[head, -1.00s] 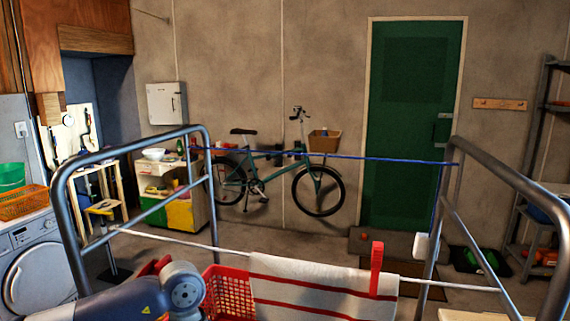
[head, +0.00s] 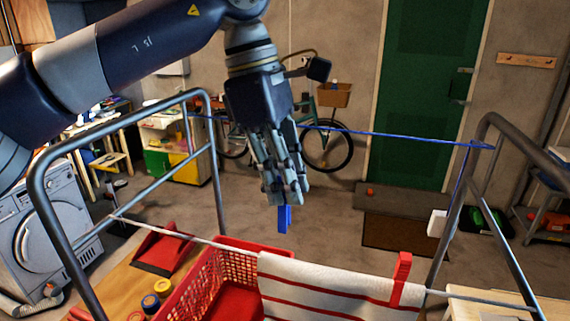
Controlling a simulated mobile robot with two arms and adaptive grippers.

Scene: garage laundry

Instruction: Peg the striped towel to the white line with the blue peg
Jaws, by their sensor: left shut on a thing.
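The striped towel (head: 325,281), white with red stripes, hangs over the white line (head: 180,232) in the lower middle of the head view. A red peg (head: 401,279) sits upright on the towel's top edge near its right end. My left gripper (head: 285,198) points down, shut on the blue peg (head: 285,219), which sticks out below the fingertips. In the picture the peg is above the towel's left part, apart from it. The towel's lower part is cut off by the frame. My right gripper is not in view.
A grey metal frame (head: 42,200) carries the white line in front and a blue line (head: 370,134) behind. A red basket (head: 205,285) stands left of the towel. A red dustpan (head: 165,248) and rolls of tape (head: 150,302) lie on a wooden surface.

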